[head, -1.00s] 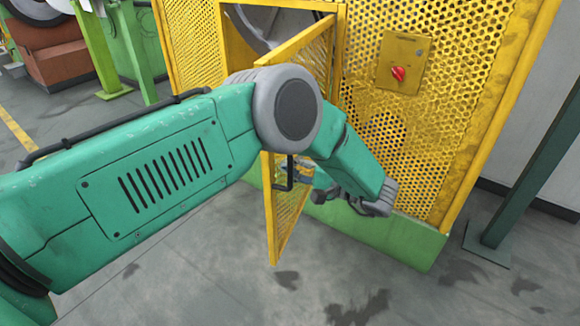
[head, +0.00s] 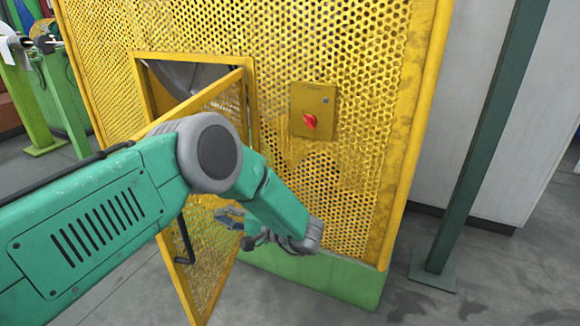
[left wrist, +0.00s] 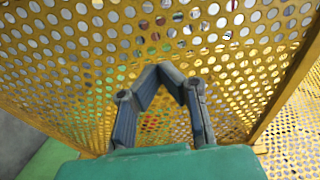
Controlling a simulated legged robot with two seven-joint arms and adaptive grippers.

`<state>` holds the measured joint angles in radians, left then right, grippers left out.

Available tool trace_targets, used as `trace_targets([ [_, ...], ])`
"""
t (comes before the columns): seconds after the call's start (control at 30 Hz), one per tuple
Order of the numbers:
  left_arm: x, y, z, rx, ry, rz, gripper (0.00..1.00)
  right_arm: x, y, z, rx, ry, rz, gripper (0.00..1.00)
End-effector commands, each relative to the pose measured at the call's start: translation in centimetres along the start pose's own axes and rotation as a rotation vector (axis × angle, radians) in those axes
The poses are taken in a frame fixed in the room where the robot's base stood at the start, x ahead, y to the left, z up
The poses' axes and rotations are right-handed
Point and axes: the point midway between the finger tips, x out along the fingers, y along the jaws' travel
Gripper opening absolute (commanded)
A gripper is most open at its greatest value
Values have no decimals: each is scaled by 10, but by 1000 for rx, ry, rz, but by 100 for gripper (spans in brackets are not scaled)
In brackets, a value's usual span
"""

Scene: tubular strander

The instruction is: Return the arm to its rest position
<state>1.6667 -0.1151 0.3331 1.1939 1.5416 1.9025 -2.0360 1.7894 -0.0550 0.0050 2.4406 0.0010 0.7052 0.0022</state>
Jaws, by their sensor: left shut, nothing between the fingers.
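My left arm comes in from the left in the head view. Its left gripper (head: 232,214) is shut and empty, between the open yellow mesh door (head: 205,262) and the perforated guard wall. In the left wrist view the gripper's two fingertips (left wrist: 160,74) meet, with yellow perforated mesh (left wrist: 240,60) behind them. The door stands swung out from its opening, its black handle (head: 184,240) to the left of the gripper and apart from it. My arm hides part of the door. My right gripper is not in view.
The yellow guard wall (head: 345,215) carries a panel with a red rotary switch (head: 309,121). A green base (head: 340,282) runs below it. A dark green post (head: 470,150) stands at right. Grey floor (head: 420,305) is clear in front.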

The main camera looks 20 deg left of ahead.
Motion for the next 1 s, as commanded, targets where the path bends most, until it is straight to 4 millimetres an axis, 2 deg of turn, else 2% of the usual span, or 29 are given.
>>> trace_targets([
  [0.13,-4,3,-3,-33,56,-8,0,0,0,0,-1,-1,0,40],
  [0.27,1,23,-14,-161,280,29,0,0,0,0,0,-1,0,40],
  [0.37,-1,56,-17,-273,524,173,0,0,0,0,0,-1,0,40],
  [0.47,-8,98,0,-334,703,428,0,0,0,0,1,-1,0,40],
  [0.57,-21,142,44,-331,758,746,0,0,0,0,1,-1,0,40],
  [0.6,-25,158,70,-314,741,878,0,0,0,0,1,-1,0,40],
  [0.67,-32,176,112,-278,681,1057,0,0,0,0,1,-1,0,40],
  [0.7,-36,185,141,-249,623,1159,0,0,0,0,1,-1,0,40],
  [0.8,-43,194,211,-174,454,1350,0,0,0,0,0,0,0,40],
  [0.9,-49,192,269,-105,291,1461,0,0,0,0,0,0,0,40],
  [1.0,-52,186,310,-56,167,1518,0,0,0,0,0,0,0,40],
])
